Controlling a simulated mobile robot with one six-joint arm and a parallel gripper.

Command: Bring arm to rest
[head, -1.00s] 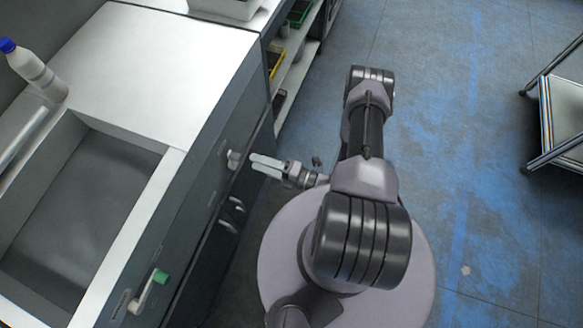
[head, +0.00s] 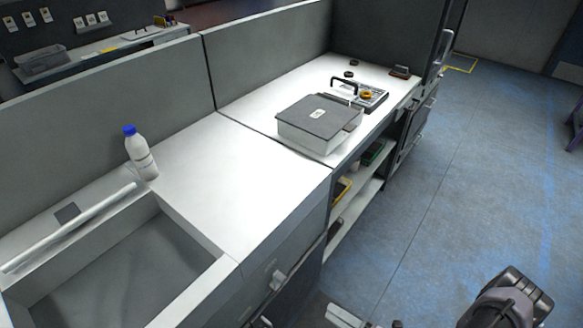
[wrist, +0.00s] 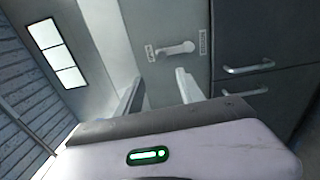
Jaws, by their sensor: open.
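My gripper (wrist: 158,95) shows in the wrist view with its two fingers apart and nothing between them. It faces a grey cabinet front with a light lever handle (wrist: 175,49) and a bar handle (wrist: 248,68). In the head view only a pale fingertip (head: 345,316) of my gripper and part of my arm show at the bottom edge, beside the counter front. The rest of the arm is out of that view.
A sink (head: 125,270) is at the lower left, with a white bottle with blue cap (head: 141,153) behind it. A lidded box (head: 317,122) and a device with a yellow ring (head: 362,95) stand on the far counter.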

